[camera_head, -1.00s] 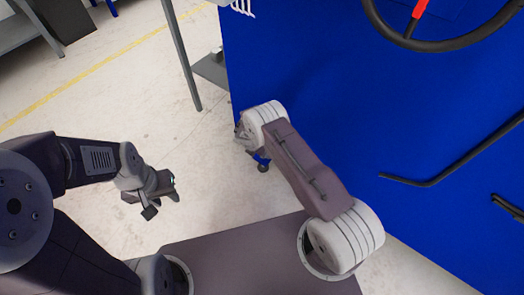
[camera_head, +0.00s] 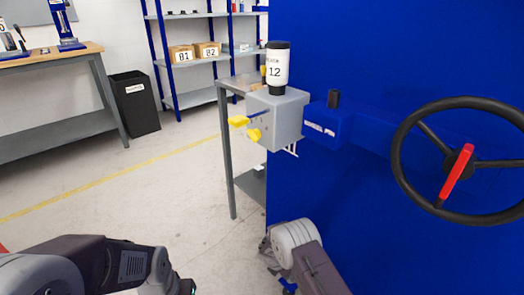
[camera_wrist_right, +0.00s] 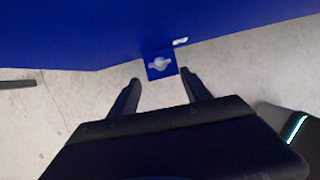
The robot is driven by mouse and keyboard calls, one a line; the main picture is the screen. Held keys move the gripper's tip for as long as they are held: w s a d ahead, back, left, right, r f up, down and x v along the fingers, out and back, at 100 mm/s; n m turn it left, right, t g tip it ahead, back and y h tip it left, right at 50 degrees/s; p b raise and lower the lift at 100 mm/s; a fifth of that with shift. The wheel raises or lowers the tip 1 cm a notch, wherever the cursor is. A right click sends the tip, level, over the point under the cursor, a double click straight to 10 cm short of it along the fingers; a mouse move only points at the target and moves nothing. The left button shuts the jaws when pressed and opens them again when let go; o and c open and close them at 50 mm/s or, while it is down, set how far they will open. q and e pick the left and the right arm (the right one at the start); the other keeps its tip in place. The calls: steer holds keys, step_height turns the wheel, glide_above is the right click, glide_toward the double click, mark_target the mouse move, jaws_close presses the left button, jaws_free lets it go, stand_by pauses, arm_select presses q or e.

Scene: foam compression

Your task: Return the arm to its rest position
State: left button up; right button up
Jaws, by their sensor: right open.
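My right gripper (camera_wrist_right: 160,77) is open in the right wrist view, with its two dark fingers apart and nothing gripped. It points toward a blue panel's lower edge, where a small blue bracket (camera_wrist_right: 160,66) with a pale fitting shows beyond the fingertips. In the head view my right arm hangs low at the bottom centre, in front of the blue machine (camera_head: 370,215), and its gripper is mostly cut off. My left arm is at the bottom left of the head view, and its gripper jaws are below the picture edge.
A black steering-type wheel (camera_head: 404,170) with a red handle sticks out at right. A grey box (camera_head: 288,118) with yellow knobs and a bottle labelled 12 (camera_head: 275,72) is left of it. A grey table (camera_head: 228,165) stands behind.

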steer(key=s+d+r+m+y+p, duration=0.1)
steer(key=s+r+m, duration=0.25)
steer(key=r, duration=0.25)
steer(key=s+d+r+m+g+p, duration=0.1)
steer(key=s+d+r+m, duration=0.1)
steer(key=r+m, duration=0.4)
steer(key=s+d+r+m+y+p, duration=0.1)
steer(key=s+r+m, duration=0.2)
steer(key=r, duration=0.4)
steer(key=s+r+m+y+p, duration=0.2)
steer(key=s+r+m, duration=0.9)
steer(key=s+m, duration=0.25)
step_height(320, 180, up, 38)
steer(key=p, duration=3.7)
steer(key=shift+s+d+n+p, duration=0.3)
steer(key=shift+s+d+p, duration=0.05)
steer(key=shift+s, duration=0.1)
